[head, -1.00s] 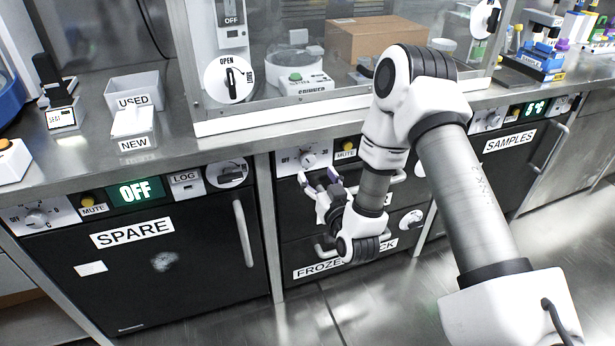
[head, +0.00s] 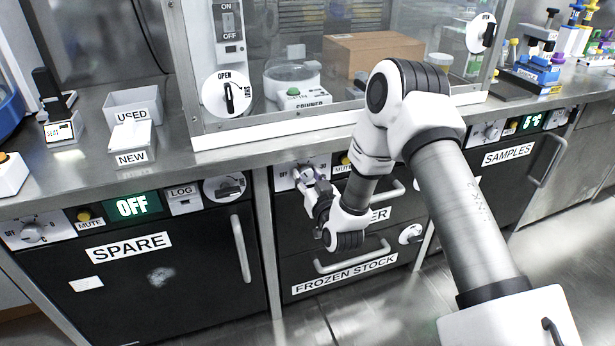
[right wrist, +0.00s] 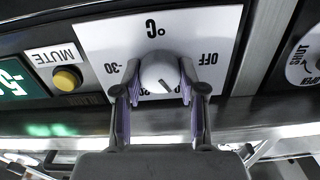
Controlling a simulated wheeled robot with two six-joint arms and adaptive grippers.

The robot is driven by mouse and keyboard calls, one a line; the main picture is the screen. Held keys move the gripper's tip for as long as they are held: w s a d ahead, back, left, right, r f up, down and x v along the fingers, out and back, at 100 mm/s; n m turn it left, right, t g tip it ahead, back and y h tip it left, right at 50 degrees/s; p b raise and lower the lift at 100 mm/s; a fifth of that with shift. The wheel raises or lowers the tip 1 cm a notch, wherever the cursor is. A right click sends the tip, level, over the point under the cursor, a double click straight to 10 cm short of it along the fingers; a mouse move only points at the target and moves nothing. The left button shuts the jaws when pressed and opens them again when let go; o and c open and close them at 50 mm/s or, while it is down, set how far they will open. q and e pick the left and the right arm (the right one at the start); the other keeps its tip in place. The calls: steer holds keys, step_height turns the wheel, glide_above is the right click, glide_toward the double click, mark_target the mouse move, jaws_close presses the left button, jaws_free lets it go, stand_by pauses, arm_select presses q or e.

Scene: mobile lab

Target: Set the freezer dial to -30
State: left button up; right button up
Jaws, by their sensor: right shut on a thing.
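The freezer dial (right wrist: 160,70) is a round white-grey knob on a white panel, shown upside down in the right wrist view. The panel reads OFF at right, -30 at left and °C above; the label below the knob is mostly hidden. A dark mark on the knob points to the lower right, away from -30. My right gripper (right wrist: 158,92) is shut on the dial, one finger on each side. In the head view my right gripper (head: 308,183) covers most of the dial on its panel (head: 284,177). My left gripper is out of view.
A yellow MUTE button (right wrist: 67,79) and green display sit beside the dial panel. Below are the FROZEN STOCK drawer (head: 345,276) and its handle. The SPARE unit (head: 130,285) stands left, the SAMPLES unit (head: 510,190) right. A counter edge overhangs the panel.

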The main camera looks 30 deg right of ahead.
steer(key=shift+m, duration=0.3)
steer(key=m+b, duration=0.2)
steer(key=m, duration=0.4)
steer(key=shift+f, duration=0.1)
steer(key=m+b, duration=0.2)
steer(key=m, duration=0.3)
steer(key=shift+d+f+b, duration=0.1)
steer(key=shift+b, duration=0.2)
steer(key=m+b, duration=0.3)
steer(key=m, duration=0.4)
steer(key=shift+b, duration=0.3)
steer(key=m+b, duration=0.2)
steer(key=m, duration=0.1)
steer(key=shift+f, duration=0.1)
steer(key=shift+m+b, duration=0.5)
steer(key=shift+m, duration=0.7)
